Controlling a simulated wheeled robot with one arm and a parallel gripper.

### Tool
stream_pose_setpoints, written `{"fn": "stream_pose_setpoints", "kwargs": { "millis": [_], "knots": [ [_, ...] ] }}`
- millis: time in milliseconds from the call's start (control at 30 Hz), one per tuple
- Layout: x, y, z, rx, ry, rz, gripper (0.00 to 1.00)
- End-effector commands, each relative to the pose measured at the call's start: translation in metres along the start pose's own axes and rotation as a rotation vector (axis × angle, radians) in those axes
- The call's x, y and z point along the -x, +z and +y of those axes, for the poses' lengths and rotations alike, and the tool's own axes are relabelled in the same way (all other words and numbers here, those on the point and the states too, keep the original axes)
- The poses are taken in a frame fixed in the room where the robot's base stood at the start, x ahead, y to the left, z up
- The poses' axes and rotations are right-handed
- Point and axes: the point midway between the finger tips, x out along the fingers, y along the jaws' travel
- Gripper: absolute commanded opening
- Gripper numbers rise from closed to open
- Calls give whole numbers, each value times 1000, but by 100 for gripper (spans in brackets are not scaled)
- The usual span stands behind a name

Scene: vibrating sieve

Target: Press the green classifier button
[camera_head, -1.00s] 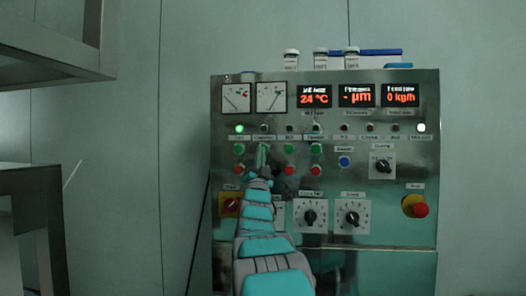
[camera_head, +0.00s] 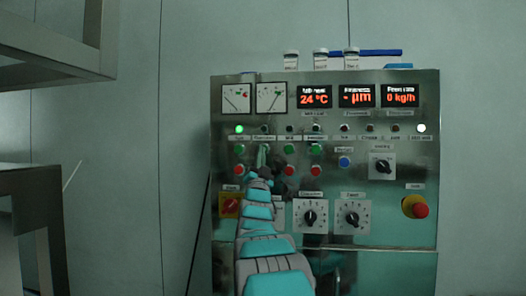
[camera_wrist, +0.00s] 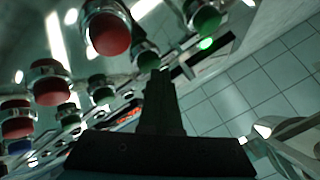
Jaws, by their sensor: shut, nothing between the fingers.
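A steel control panel (camera_head: 390,225) stands ahead with a row of green buttons, including ones at the far left (camera_head: 239,149) and right of my gripper (camera_head: 289,149). My gripper (camera_head: 263,152) is shut and empty, reaching the panel at the second button column, where it covers the green button in the head view. In the wrist view, its closed fingertips (camera_wrist: 158,76) are at that green button (camera_wrist: 147,60), very close or touching; I cannot tell which. The small labels are too blurred to read surely.
Red buttons (camera_head: 316,170) sit below the green ones. A blue button (camera_head: 344,162), dials (camera_head: 352,217) and a red emergency stop (camera_head: 420,210) are to the right. A metal frame (camera_head: 55,50) stands at the left.

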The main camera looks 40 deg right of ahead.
Motion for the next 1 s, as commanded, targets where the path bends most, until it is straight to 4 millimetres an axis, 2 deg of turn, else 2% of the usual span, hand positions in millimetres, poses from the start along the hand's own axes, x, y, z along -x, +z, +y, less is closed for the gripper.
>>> {"fn": "stream_pose_setpoints", "kwargs": {
  "millis": [667,1000],
  "knots": [
    [-3,2,2,0,0,0,0],
    [8,-3,-3,0,0,-1,0]
  ]
}}
